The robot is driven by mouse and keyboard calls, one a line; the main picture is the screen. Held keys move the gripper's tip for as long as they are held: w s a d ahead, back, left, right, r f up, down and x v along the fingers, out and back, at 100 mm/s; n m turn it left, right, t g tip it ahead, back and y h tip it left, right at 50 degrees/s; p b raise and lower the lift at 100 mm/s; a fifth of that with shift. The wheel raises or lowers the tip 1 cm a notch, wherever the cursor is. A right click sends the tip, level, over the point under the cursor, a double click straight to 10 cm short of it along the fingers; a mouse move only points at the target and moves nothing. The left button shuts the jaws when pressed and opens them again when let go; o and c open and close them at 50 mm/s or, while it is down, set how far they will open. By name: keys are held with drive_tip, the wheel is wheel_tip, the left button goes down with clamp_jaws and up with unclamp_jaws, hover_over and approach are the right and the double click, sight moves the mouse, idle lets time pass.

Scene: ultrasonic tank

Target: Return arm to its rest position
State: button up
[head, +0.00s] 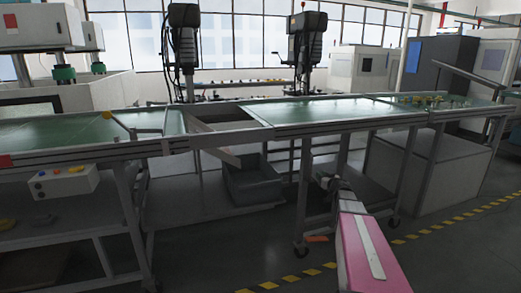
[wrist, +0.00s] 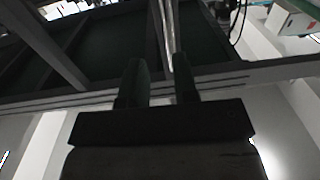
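My gripper (wrist: 160,72) shows in the wrist view with two dark fingers standing apart. I see nothing held between them; a pale metal post shows behind the gap. In the head view my arm, with a pink and white link, reaches up from the lower right toward the front of the long table (head: 330,112). Its dark end is small there, below the table's front edge, and its fingers cannot be made out. In the wrist view a table frame rail (wrist: 285,68) runs behind the fingers; I cannot tell how close it is.
A grey bin (head: 252,185) stands on the shelf under the table. A control box with buttons (head: 62,184) hangs at the left. Drill presses (head: 305,45) stand behind the table. A grey cabinet (head: 440,175) is at the right. Open floor with yellow-striped tape (head: 440,225) lies in front.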

drive_tip(key=s+a+f+m+g+h, duration=0.1)
drive_tip(key=s+a+f+g, duration=0.3)
drive_tip(key=s, duration=0.8)
drive_tip(key=s+a+f+m+g+h, duration=0.1)
drive_tip(key=s+a+f+g, duration=0.4)
drive_tip(key=s, duration=0.7)
drive_tip(key=s+a+f+m+g+h, duration=0.1)
drive_tip(key=s+a+f+g+h, duration=0.2)
drive_tip(key=s+a+g, duration=0.5)
drive_tip(key=s+a+f, duration=0.1)
drive_tip(key=s, duration=0.3)
drive_tip(key=shift+s+a+f+m+h, duration=0.25)
drive_tip(key=shift+a+m+h, duration=0.05)
drive_tip(key=shift+a+m, duration=0.1)
drive_tip(key=shift+d, duration=0.1)
